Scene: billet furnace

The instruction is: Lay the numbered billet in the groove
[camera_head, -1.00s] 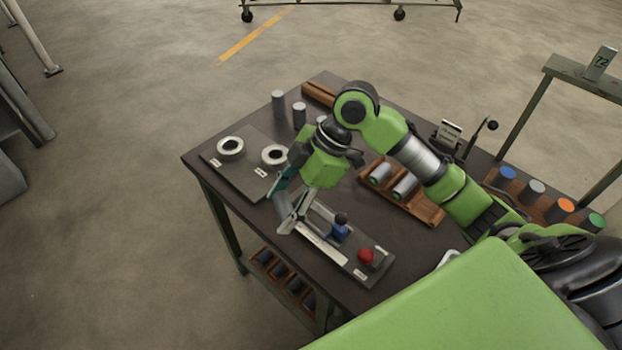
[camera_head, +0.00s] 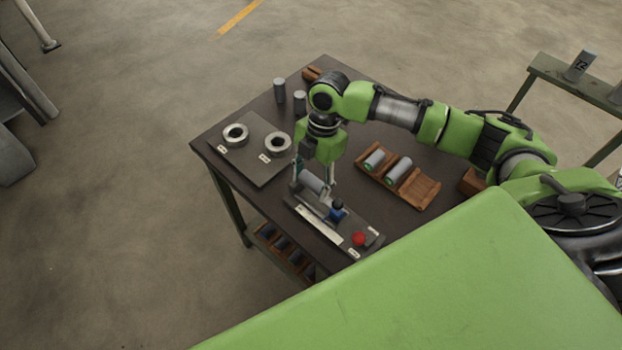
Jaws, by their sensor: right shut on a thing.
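The grey billet (camera_head: 312,183) is a short cylinder between the fingers of my right gripper (camera_head: 313,181), which is shut on it. No number on it is legible. It lies at the upper-left end of the dark fixture (camera_head: 364,228), which has a pale scale strip, a blue clamp (camera_head: 337,210) and a red button (camera_head: 359,238). I cannot tell whether the billet touches the groove, which is mostly hidden by the gripper and billet. My left gripper is not in view.
Two grey billets with green ends lie in a wooden tray (camera_head: 428,193) to the right. A plate (camera_head: 252,155) with two metal rings is at the left. Upright cylinders (camera_head: 279,90) stand behind it.

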